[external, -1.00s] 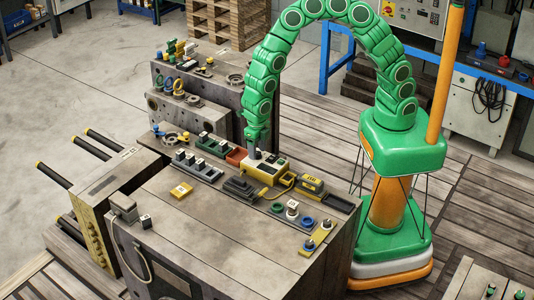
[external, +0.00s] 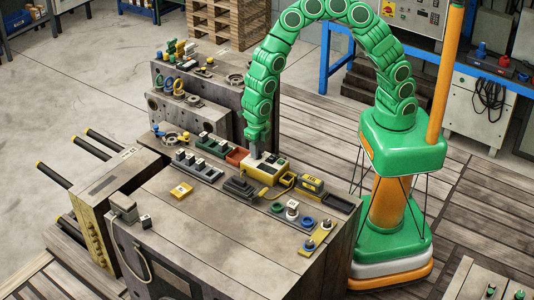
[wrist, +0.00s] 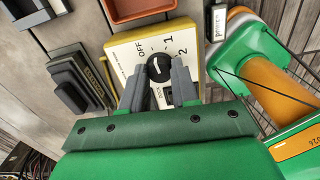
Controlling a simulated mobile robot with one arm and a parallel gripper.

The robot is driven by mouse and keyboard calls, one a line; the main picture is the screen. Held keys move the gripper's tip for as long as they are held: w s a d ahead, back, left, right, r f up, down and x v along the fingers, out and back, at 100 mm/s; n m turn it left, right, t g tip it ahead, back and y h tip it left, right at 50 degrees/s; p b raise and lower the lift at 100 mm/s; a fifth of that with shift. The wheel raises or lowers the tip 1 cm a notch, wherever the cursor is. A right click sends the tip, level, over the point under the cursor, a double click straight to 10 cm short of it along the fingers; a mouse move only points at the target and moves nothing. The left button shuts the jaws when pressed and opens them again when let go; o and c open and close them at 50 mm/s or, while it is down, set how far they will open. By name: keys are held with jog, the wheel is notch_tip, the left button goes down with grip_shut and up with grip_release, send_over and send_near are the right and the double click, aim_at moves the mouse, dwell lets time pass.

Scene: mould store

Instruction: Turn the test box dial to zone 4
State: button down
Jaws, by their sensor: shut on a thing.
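The test box (external: 262,171) is a cream and yellow box on the large metal block's top, near its back edge. Its face shows in the wrist view (wrist: 121,52), with a round black dial (wrist: 160,62) and printed marks OFF, 1 and 2; other marks are hidden behind the fingers. The dial carries a small white line, but I cannot tell exactly which mark it points at. My gripper (wrist: 158,72) is shut on the dial, one grey finger on each side. In the external view my gripper (external: 257,151) reaches down onto the box and hides the dial.
A red-brown tray (external: 237,156) stands just behind the box. A black device (external: 240,187) sits beside it on the left, and a yellow meter (external: 311,184) with a lead on the right. Several small switches and rings stand nearby. The block's front top (external: 215,222) is mostly clear.

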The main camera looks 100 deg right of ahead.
jog(key=m, duration=0.4)
jog(key=shift+m, duration=0.3)
jog(key=m, duration=1.2)
jog(key=shift+m, duration=0.3)
jog(key=m, duration=0.3)
jog(key=shift+m, duration=0.3)
jog(key=m, duration=0.3)
jog(key=shift+m, duration=0.3)
jog(key=m, duration=0.6)
jog(key=shift+m, duration=0.4)
